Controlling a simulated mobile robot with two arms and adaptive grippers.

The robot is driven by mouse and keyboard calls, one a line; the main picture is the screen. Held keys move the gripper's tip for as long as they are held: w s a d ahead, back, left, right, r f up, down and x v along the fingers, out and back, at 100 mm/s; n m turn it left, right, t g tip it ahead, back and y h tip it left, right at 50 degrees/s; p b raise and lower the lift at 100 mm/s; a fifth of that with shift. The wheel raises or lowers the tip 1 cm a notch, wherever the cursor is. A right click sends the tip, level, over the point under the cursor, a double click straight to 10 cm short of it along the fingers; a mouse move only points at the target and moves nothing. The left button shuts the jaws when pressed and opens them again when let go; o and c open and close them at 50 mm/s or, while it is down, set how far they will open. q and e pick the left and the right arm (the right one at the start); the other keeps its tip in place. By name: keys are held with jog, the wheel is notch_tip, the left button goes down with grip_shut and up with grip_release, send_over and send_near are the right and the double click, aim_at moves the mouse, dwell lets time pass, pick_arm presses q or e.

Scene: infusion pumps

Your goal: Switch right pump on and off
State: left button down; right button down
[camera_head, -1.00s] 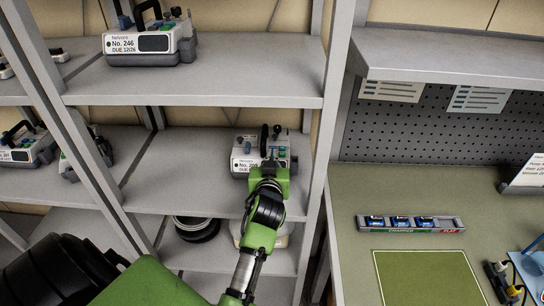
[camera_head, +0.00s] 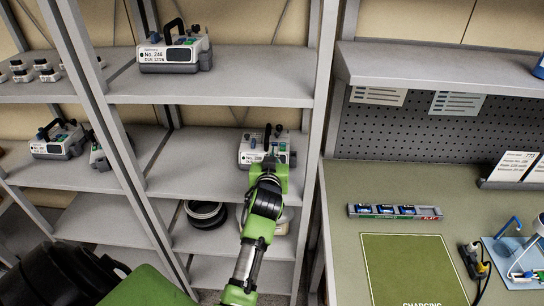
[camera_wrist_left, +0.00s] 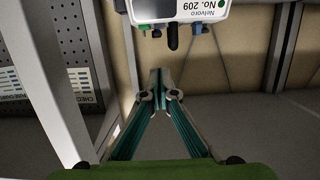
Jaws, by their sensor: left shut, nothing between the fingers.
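A white and grey pump labelled No. 209 (camera_head: 250,153) stands upright on the middle shelf, with a black handle and small coloured knobs on top. It also shows upside down at the top of the left wrist view (camera_wrist_left: 193,10). A similar pump labelled No. 246 (camera_head: 170,58) stands on the shelf above. My left gripper (camera_wrist_left: 158,78) is shut and empty, its fingertips together near the pump's black knobs. In the head view, the green wrist covers part of No. 209 and hides the fingertips, so contact cannot be told. My right gripper is out of view.
Shelf posts (camera_head: 315,130) stand close right of the pump. More pumps (camera_head: 60,140) are on the left shelves. A black round coil (camera_head: 205,213) lies below.

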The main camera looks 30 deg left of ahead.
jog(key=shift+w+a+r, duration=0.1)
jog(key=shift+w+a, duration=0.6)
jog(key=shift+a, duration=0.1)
